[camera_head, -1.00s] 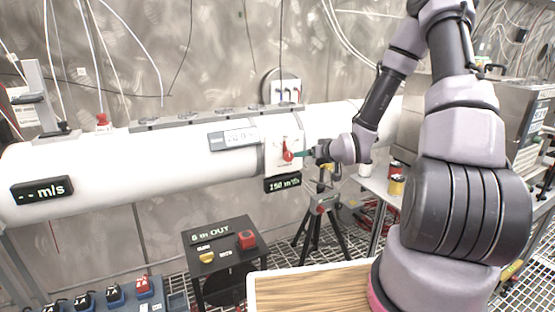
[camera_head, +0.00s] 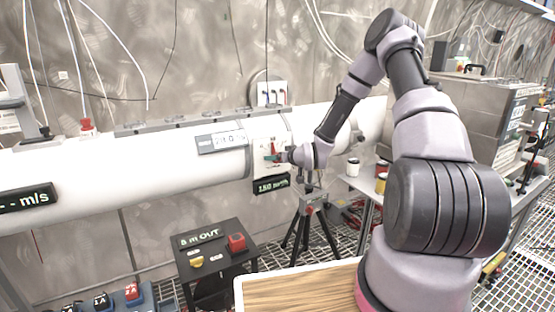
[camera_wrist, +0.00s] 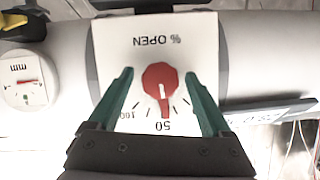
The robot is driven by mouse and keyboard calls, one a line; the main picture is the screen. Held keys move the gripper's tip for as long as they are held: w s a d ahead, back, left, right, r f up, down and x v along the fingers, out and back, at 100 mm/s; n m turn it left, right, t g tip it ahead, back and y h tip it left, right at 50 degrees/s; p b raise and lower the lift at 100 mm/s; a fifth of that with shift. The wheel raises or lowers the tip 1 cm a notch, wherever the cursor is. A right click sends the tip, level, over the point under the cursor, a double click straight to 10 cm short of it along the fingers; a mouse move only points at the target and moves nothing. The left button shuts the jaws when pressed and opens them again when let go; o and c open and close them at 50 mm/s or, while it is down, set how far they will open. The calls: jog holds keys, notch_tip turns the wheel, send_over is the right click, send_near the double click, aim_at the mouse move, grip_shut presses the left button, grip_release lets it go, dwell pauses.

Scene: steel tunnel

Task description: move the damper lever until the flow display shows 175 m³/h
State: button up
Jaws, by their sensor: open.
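The damper lever is a red knob (camera_head: 275,150) on a white plate (camera_head: 264,163) on the white duct. In the wrist view the red lever (camera_wrist: 161,88) shows on the upside-down "% OPEN" plate (camera_wrist: 108,50), its narrow end toward the 50 mark. The flow display (camera_head: 271,185) below the plate appears to read 150 m³/h. My gripper (camera_head: 277,157) is at the lever. In the wrist view, its green fingers (camera_wrist: 159,75) are apart, one on each side of the lever, with visible gaps.
A round gauge marked mm (camera_wrist: 27,78) sits beside the plate. A black box with red and yellow buttons (camera_head: 213,257) stands below the duct, and a tripod (camera_head: 311,215) stands below my gripper. A wood-topped surface (camera_head: 300,294) lies in front.

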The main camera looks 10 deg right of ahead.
grip_shut()
jog(key=shift+m+y, duration=0.3)
jog(key=shift+m, duration=0.1)
grip_release()
jog(key=shift+s, duration=0.1)
jog(key=v, duration=1)
jog(key=shift+s+d+r, duration=0.15)
jog(key=shift+s, duration=0.1)
